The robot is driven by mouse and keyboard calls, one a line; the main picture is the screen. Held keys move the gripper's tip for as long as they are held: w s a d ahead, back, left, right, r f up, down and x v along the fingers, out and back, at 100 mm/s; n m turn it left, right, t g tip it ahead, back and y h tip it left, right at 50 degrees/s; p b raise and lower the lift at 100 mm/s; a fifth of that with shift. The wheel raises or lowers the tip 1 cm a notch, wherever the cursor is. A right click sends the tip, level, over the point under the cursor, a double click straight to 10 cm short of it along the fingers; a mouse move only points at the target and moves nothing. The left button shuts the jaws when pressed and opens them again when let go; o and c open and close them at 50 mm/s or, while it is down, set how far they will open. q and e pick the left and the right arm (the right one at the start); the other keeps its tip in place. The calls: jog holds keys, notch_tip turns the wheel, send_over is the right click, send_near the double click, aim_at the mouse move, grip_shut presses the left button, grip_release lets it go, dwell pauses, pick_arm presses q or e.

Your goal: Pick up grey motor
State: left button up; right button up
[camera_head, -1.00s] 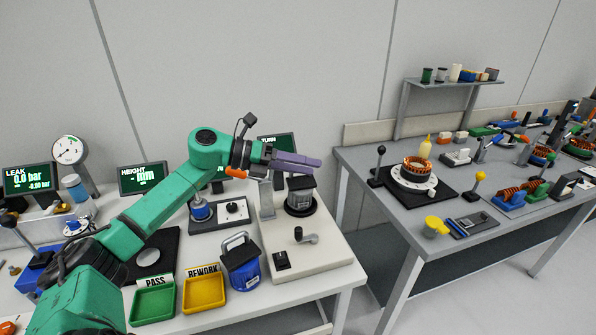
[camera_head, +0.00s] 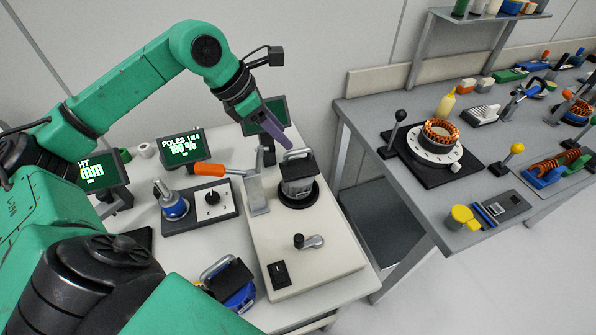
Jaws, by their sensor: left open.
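The grey motor (camera_head: 297,185) has a grey body, a black top plate and a metal handle. It stands upright in a round black seat on the cream fixture (camera_head: 335,262). My left gripper (camera_head: 283,143) points down at the motor's handle from above and behind it. Its purple fingers are seen nearly edge-on, and the gap between them cannot be made out. The motor still sits in its seat, and I cannot tell whether the fingertips touch the handle. My right gripper is not in view.
A blue motor with a black top (camera_head: 229,281) stands at the table's front, partly behind my arm. An orange-handled lever (camera_head: 210,170) and a grey upright block (camera_head: 257,194) stand left of the grey motor. A second table (camera_head: 420,210) lies right, across a gap.

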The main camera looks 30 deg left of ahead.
aim_at(293, 151)
pick_arm(q)
jog(key=p+x, duration=0.3)
jog(key=x, duration=0.2)
jog(key=shift+w+f, duration=0.15)
jog(key=shift+w, duration=0.05)
jog(key=shift+d+f, duration=0.1)
jog(key=shift+f, duration=0.25)
jog(key=shift+w+f, duration=0.1)
grip_shut()
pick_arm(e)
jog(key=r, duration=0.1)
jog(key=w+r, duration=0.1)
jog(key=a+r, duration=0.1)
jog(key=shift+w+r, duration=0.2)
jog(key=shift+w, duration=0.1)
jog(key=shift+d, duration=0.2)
pick_arm(q)
jog(key=shift+w, duration=0.1)
